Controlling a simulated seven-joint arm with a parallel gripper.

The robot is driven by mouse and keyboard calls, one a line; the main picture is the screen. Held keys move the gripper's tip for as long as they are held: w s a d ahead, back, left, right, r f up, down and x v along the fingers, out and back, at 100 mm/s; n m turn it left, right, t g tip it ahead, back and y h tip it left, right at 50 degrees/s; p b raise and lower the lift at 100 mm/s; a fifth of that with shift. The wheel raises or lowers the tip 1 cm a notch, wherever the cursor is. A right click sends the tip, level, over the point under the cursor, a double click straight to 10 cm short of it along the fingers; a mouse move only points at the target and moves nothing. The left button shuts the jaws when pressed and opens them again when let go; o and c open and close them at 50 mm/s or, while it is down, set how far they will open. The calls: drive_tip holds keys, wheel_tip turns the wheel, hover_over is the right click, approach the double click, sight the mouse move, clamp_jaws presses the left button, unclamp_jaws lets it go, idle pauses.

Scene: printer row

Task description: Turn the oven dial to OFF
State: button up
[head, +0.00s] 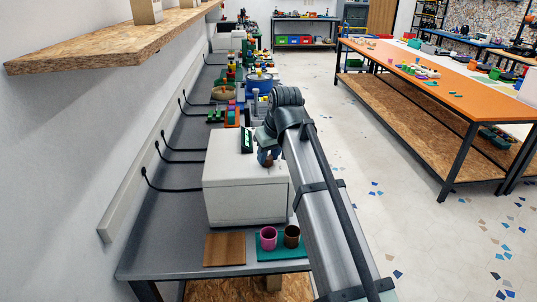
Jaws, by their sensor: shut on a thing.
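The oven, a white box (245,185), stands on the grey bench near the front. A small dark panel with green marks (247,139) shows at its far top edge, beside my arm. My gripper (268,160) is at the oven's upper right side, mostly covered by my own wrist and arm. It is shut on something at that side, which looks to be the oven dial. The dial itself is hidden, so its setting cannot be read.
A brown board (225,250) and a teal mat (266,252) with a pink cup (268,238) and a brown cup (291,236) lie before the oven. Coloured items crowd the bench behind. A wooden shelf (110,52) overhangs at left. The aisle floor (390,195) is clear.

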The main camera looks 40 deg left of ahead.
drive_tip(key=shift+w+n+g, duration=0.1)
drive_tip(key=shift+n+g, duration=0.8)
drive_tip(key=shift+n, duration=1.4)
drive_tip(key=o, duration=1)
drive_tip(key=v, duration=1.4)
drive_tip(key=shift+d+f, duration=0.15)
drive_tip(key=shift+d, duration=0.05)
